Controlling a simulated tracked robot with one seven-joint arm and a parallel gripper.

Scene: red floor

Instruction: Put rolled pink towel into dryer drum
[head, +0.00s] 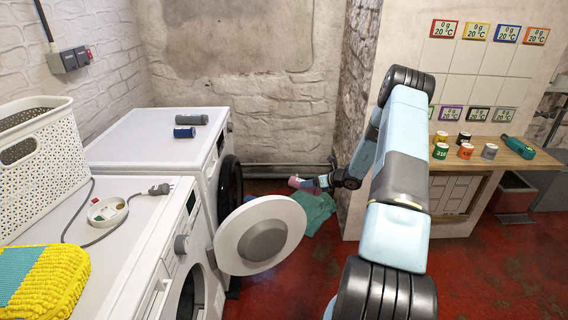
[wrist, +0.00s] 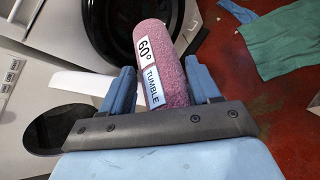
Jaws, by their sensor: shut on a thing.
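The rolled pink towel (wrist: 160,50) has labels reading "60°" and "TUMBLE". It stands between the two blue fingers of my gripper (wrist: 161,86), which is shut on it. In the head view the pink towel (head: 295,182) and my gripper (head: 308,183) are small, held above the floor right of the machines. Two white front-loading machines stand at the left. The far one (head: 150,137) has a dark round front (head: 230,187). The near one (head: 120,215) has its round door (head: 285,212) swung open. Which is the dryer I cannot tell.
A green cloth (head: 315,210) lies on the red floor beyond the open door. A white basket (head: 45,165), a yellow-and-teal cloth (head: 45,280) and a cable are on the near machine. Two dark rolls (head: 191,119) lie on the far one. A wooden bench (head: 480,160) with cans stands right.

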